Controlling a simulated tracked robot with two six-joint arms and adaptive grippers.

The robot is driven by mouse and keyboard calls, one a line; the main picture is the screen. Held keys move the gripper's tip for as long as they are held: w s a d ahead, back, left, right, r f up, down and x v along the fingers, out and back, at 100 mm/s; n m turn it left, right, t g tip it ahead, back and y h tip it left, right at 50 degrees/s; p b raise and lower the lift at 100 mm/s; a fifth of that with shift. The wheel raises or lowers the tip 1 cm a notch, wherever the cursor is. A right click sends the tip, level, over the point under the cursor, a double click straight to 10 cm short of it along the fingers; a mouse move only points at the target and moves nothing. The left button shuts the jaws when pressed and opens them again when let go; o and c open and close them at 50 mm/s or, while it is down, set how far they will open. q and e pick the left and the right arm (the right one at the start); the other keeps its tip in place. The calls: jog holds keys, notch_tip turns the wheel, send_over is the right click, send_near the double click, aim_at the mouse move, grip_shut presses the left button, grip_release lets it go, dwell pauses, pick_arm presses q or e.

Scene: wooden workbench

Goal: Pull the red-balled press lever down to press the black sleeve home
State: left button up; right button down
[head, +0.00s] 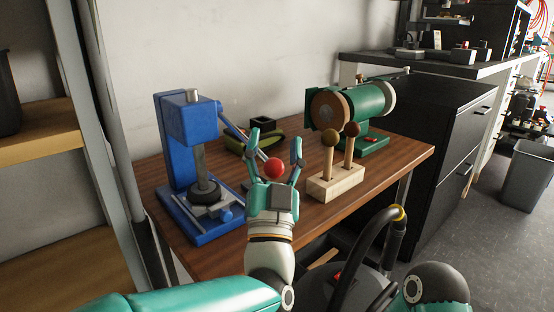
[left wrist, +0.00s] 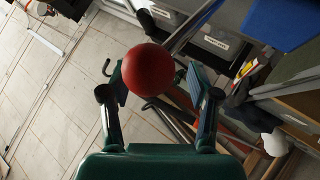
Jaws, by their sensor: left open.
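The blue press (head: 180,122) stands at the left end of the workbench. Its ram comes down over a black sleeve (head: 204,192) on the press base; I cannot tell how far the sleeve is seated. The blue lever (head: 233,129) slopes down to the right and ends in a red ball (head: 274,168). My left gripper (head: 275,140) is open, pointing up, with its fingers on either side of the ball in the head view. In the left wrist view the red ball (left wrist: 148,80) shows between the open fingers (left wrist: 160,85), nearer the left one. My right gripper is out of view.
A wooden block (head: 336,184) with two ball-topped handles stands right of my left gripper. A green machine (head: 362,108) stands behind it. A dark open box (head: 262,128) and a green item sit at the back. The bench's front right (head: 390,165) is bare.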

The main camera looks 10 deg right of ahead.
pick_arm(q)
notch_tip(320, 180, up, 7)
jog(key=shift+r, duration=0.1)
jog(key=shift+w, duration=0.1)
dwell(0.4)
